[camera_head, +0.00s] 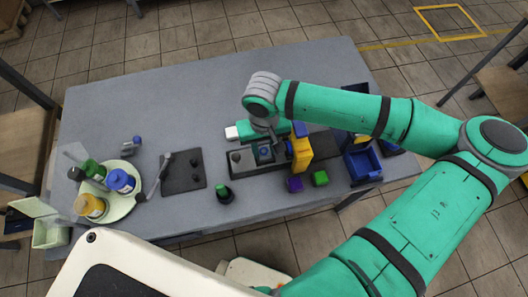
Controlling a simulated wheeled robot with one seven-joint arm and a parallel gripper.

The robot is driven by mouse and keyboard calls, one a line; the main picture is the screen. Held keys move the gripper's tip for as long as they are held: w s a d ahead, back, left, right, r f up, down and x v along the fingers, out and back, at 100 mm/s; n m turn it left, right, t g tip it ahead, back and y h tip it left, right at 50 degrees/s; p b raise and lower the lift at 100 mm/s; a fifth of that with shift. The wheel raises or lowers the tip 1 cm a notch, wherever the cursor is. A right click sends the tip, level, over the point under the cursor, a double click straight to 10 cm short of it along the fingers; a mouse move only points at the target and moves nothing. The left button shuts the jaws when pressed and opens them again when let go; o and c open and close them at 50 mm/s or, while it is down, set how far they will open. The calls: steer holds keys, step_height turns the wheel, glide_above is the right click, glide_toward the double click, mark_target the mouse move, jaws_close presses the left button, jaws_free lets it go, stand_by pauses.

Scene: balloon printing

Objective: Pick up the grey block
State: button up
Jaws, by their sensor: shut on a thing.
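My gripper (266,135) points down at the end of the green arm, over a dark fixture on the table. It is shut on a small grey block (264,155) with a bluish spot on top. The arm's end hides part of the jaws and the contact. I cannot tell whether the block touches the dark base (248,166) beneath it.
A yellow block (303,154) stands close right of my gripper. Purple (295,184) and green (320,178) cubes lie in front, and a blue bin (363,166) is to the right. A round tray (122,209) with bottles and a dark plate (182,183) are left.

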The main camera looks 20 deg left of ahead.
steer(key=shift+r, duration=0.1)
steer(key=shift+r, duration=3.1)
